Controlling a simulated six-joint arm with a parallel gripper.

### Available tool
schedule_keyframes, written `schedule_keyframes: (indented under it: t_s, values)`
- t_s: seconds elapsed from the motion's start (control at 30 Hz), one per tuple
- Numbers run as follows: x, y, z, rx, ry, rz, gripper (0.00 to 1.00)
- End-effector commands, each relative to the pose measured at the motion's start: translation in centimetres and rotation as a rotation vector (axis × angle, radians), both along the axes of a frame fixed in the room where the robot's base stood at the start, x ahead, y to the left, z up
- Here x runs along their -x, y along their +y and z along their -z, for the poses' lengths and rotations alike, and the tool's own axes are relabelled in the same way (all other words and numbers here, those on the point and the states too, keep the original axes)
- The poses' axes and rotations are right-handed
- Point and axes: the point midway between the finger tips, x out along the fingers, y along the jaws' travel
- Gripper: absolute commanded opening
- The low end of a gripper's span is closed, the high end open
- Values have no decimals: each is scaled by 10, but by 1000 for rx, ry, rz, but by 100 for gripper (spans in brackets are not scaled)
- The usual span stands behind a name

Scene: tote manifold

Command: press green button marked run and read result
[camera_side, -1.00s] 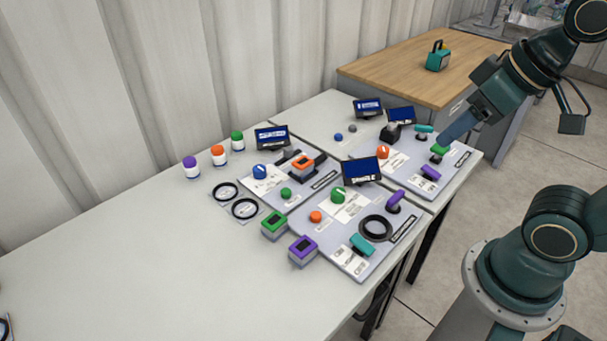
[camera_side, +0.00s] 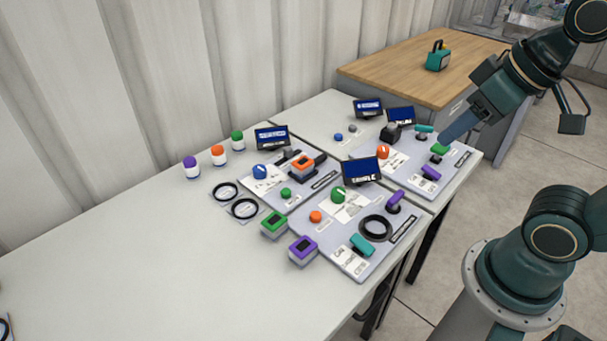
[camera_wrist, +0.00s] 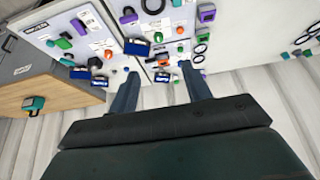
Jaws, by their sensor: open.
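My gripper (camera_side: 448,136) is in the side view at the right, its fingers pointing down over the far right panel (camera_side: 458,160). It is open and empty in the wrist view (camera_wrist: 160,86). A green button-like piece (camera_side: 440,150) sits on that panel just below the fingertips, with a small gap. Another green button (camera_side: 286,193) is on the left panel, and a green knob (camera_side: 338,195) is on the front panel. No "run" label is legible. Blue screens (camera_side: 400,115) (camera_side: 361,170) carry white text too small to read surely.
An orange knob (camera_side: 383,152), a purple handle (camera_side: 430,172) and a teal handle (camera_side: 424,128) crowd the far right panel. Loose green (camera_side: 274,224) and purple (camera_side: 302,249) blocks stand at the front panel's left.

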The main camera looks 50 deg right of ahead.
Motion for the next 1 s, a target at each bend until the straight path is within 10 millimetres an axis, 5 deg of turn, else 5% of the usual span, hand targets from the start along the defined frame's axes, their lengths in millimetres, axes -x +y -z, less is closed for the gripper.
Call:
schedule_keyframes:
  t_s: [0.03, 0.23, 1.0]
  values:
    - [0, 0, 0, 0, 0, 0, 38]
    - [0, 0, 0, 0, 0, 0, 0]
    - [0, 0, 0, 0, 0, 0, 0]
